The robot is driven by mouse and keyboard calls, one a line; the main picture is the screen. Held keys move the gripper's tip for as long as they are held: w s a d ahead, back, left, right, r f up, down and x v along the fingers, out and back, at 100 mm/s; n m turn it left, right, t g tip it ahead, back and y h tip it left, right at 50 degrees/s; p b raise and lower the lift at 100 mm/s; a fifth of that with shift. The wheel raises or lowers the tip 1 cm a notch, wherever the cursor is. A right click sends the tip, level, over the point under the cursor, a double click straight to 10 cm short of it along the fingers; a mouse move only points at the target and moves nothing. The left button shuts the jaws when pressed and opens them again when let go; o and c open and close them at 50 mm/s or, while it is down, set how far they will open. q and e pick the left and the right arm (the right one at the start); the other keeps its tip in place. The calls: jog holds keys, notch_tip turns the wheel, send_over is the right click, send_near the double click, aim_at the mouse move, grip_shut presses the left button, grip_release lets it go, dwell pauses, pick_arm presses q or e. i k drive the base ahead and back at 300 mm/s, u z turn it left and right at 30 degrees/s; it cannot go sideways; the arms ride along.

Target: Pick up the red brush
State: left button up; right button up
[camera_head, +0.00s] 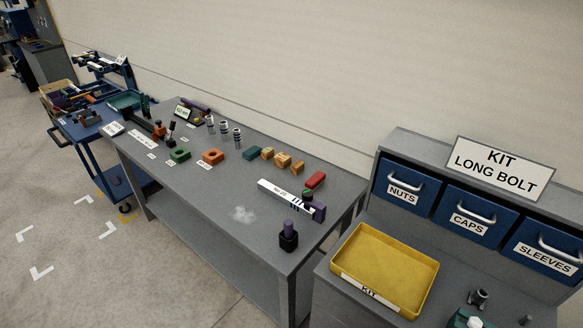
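A small red block-shaped object (315,180) lies near the back right edge of the grey workbench (215,215). It may be the red brush, but it is too small here to make out bristles. It lies just behind a white labelled bar (284,193) with a purple end. Neither of my grippers shows in the head view.
Orange-tan blocks (282,159), a teal block (251,153), metal cylinders (223,127) and a dark purple-topped piece (288,239) stand on the workbench. A yellow kit tray (385,270) and blue drawers (474,216) are at right. A blue cart (88,130) stands at left.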

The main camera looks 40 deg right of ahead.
aim_at(315, 181)
jog(key=i, duration=2.8)
jog(key=z, duration=4.3)
